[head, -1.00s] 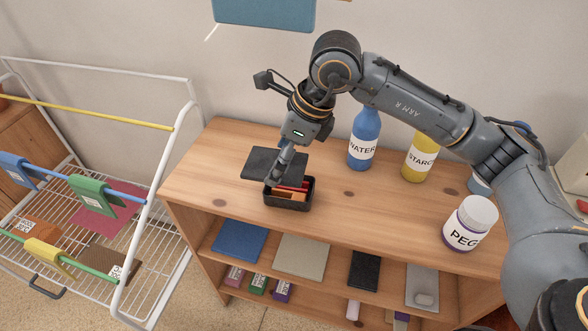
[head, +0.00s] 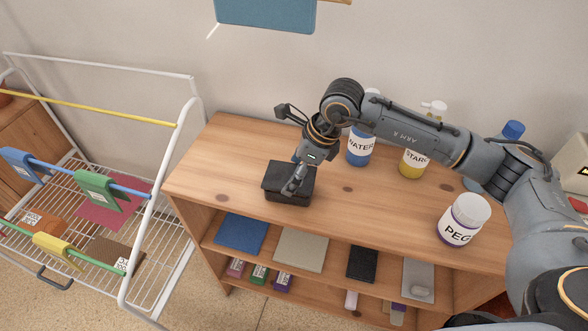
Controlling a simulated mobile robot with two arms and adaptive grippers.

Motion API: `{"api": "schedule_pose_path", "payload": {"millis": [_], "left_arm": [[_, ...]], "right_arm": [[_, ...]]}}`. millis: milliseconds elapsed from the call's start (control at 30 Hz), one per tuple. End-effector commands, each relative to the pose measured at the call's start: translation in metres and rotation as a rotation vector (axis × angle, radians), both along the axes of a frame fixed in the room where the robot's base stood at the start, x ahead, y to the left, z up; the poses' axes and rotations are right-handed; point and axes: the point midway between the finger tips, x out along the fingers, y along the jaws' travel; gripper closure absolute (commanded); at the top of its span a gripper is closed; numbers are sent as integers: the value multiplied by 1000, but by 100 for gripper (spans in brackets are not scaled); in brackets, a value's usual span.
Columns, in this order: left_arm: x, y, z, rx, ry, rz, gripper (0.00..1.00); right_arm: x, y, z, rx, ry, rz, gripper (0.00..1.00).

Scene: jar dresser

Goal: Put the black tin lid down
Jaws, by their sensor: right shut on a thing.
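The black tin lid (head: 275,181) is held flat by my right gripper (head: 292,187), which is shut on it from above. The lid lies over the black tin (head: 285,199), lined up with it, and hides what is inside. I cannot tell whether the lid rests fully on the rim. The tin stands near the front edge of the wooden dresser top (head: 225,165), left of its middle. My left gripper is not in view.
A blue WATER bottle (head: 360,150) and a yellow STARCH bottle (head: 412,163) stand behind my right arm. A white-capped PEG jar (head: 463,222) stands at the right. A white drying rack (head: 150,225) is on the left. The dresser top between tin and jar is clear.

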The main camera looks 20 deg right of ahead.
Motion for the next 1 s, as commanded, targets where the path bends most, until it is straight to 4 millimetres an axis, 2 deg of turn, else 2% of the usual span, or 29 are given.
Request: {"api": "schedule_pose_path", "payload": {"millis": [367, 400, 467, 833, 1000], "left_arm": [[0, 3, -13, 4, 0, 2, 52], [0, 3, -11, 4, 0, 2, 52], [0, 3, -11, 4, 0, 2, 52], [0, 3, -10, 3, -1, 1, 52], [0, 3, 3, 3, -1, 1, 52]], "right_arm": [[0, 0, -10, 1, 0, 0, 51], [0, 0, -8, 1, 0, 0, 12], [0, 0, -8, 1, 0, 0, 0], [0, 0, -8, 0, 0, 0, 0], [0, 0, 4, 0, 0, 0, 0]]}}
